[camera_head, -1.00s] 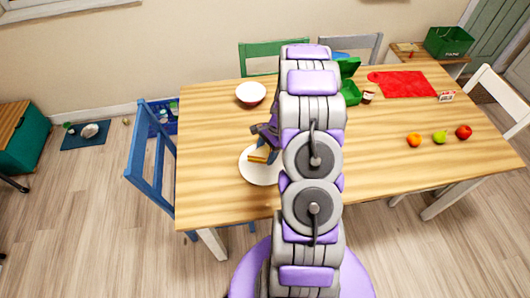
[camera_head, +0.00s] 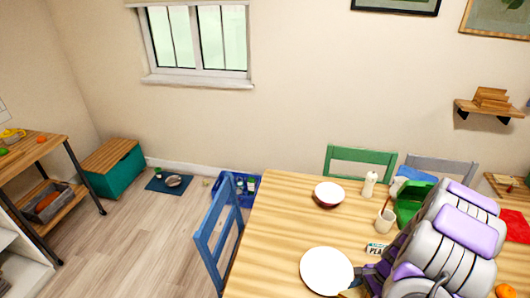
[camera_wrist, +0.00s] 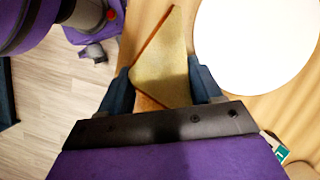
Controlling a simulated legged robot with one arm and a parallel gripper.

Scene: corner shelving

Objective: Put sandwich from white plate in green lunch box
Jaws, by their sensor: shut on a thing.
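The sandwich (camera_wrist: 162,62), a triangular half with a brown crust, is between the two blue fingers of my gripper (camera_wrist: 160,84) in the wrist view. The gripper is shut on it. The white plate (camera_head: 326,270) is on the table and looks empty in the head view. It also shows in the wrist view (camera_wrist: 255,45), to the right of the sandwich and apart from it. The green lunch box (camera_head: 410,201) stands open farther back on the table. My arm covers part of it, so its inside is mostly hidden.
The wooden table (camera_head: 280,225) holds a bowl (camera_head: 328,194), a white bottle (camera_head: 369,184), a cup (camera_head: 385,221) and a small labelled box (camera_head: 376,249) between plate and lunch box. A blue chair (camera_head: 217,235) stands left; a green chair (camera_head: 361,163) stands behind.

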